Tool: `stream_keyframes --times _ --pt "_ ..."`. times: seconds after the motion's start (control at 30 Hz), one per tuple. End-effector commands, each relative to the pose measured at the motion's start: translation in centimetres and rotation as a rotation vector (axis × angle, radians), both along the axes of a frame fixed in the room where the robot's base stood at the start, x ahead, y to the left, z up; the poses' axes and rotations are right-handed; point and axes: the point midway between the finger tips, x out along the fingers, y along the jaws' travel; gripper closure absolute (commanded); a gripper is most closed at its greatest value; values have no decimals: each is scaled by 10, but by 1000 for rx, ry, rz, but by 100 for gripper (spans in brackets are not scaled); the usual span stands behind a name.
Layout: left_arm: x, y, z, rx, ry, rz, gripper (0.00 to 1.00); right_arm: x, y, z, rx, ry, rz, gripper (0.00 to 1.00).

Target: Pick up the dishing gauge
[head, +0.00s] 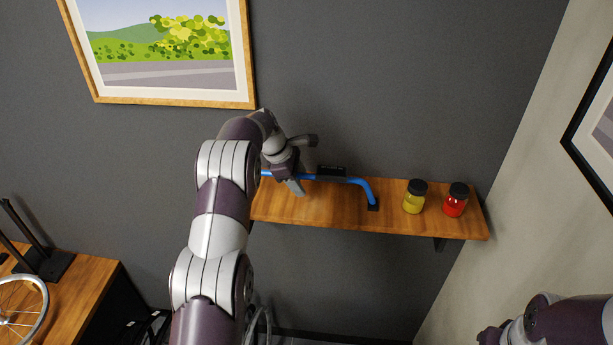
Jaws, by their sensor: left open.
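The dishing gauge (358,182) is a blue bent bar with a black middle piece and a dark foot at its right end. It stands on the wooden wall shelf (400,229). My left gripper (305,164) is at the gauge's left part, just left of the black middle piece. Its jaws are open, with one finger above the bar and one below it in the picture. I cannot tell whether they touch the bar. My left arm hides the gauge's left end. Part of my right arm shows at the lower right, with its gripper out of view.
A yellow jar (413,202) and a red jar (455,204), both with black lids, stand on the shelf right of the gauge. A framed picture (170,101) hangs above. A wooden table (88,290) with a wheel (43,308) and a black stand (52,265) is at lower left.

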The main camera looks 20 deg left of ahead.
Motion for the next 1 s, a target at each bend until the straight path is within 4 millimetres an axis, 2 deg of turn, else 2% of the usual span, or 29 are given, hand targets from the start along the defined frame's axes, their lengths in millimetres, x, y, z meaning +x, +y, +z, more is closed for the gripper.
stream_keyframes --times 0.03,0.17,0.2,0.57,0.67,0.77,1.0 --pt "0 0 0 0 0 0 55 0 0 -1 0 0 0 57" --pt "0 0 0 0 0 0 97 0 0 -1 0 0 0 57" --pt "0 0 0 0 1 0 100 0 0 -1 0 0 0 57" --pt "0 0 2 0 1 0 100 0 0 -7 0 0 0 57" --pt "1 0 12 1 -4 0 100 0 0 -19 0 0 0 57" --pt "1 1 32 2 -8 0 100 0 0 -35 0 0 0 57" --pt "-45 -24 63 1 -5 0 100 0 0 -78 0 0 0 57"
